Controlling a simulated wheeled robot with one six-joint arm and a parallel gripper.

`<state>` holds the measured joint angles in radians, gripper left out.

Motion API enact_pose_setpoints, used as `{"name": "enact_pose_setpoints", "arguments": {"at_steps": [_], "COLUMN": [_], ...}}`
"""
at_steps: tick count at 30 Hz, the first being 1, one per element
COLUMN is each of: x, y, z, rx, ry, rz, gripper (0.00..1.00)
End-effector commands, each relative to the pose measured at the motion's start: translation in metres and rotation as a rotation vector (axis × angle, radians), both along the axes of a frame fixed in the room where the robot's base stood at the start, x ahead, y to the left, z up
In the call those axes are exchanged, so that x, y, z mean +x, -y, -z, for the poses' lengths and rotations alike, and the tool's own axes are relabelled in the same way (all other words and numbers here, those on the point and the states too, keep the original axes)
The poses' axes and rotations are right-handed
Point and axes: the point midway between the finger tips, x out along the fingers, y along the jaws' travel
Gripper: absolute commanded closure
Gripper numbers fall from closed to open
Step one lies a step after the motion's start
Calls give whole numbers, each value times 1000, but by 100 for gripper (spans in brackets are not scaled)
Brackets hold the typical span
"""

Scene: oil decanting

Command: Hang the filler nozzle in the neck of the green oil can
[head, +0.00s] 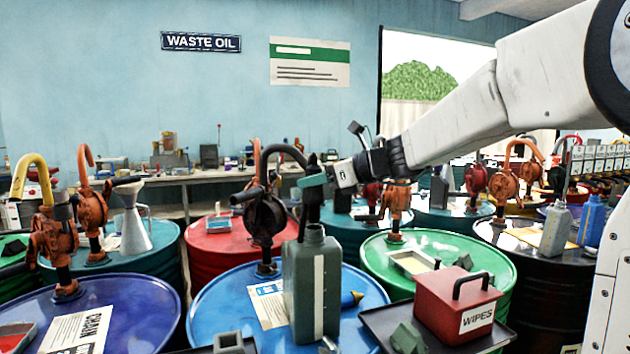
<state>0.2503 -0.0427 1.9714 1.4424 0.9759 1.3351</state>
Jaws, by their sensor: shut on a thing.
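The green oil can (296,285) stands upright on the blue drum in the front middle, with a pale stripe on its side. Its open neck (315,232) is at the top. My gripper (314,182) is above the neck, reaching in from the right, with a green-tipped finger. It is shut on the dark filler nozzle (313,205), which points down over the can. The black hose (281,149) arches beside it from the dark hand pump (265,218) on the drum. Whether the nozzle's lower end is inside the neck or just behind it, I cannot tell.
A red wipes box (455,303) on a dark tray stands close at right. Orange pumps and a grey funnel (134,232) stand left. Drums crowd all around.

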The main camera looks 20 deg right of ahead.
Motion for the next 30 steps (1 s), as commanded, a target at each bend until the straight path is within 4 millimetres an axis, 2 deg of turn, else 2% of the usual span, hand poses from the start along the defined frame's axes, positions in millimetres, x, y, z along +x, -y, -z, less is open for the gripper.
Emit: {"name": "enact_pose_setpoints", "arguments": {"at_steps": [8,30], "x": [0,0], "y": [0,0], "z": [0,19], "rx": [0,0], "ry": [0,0], "rz": [0,0], "gripper": [95,95]}}
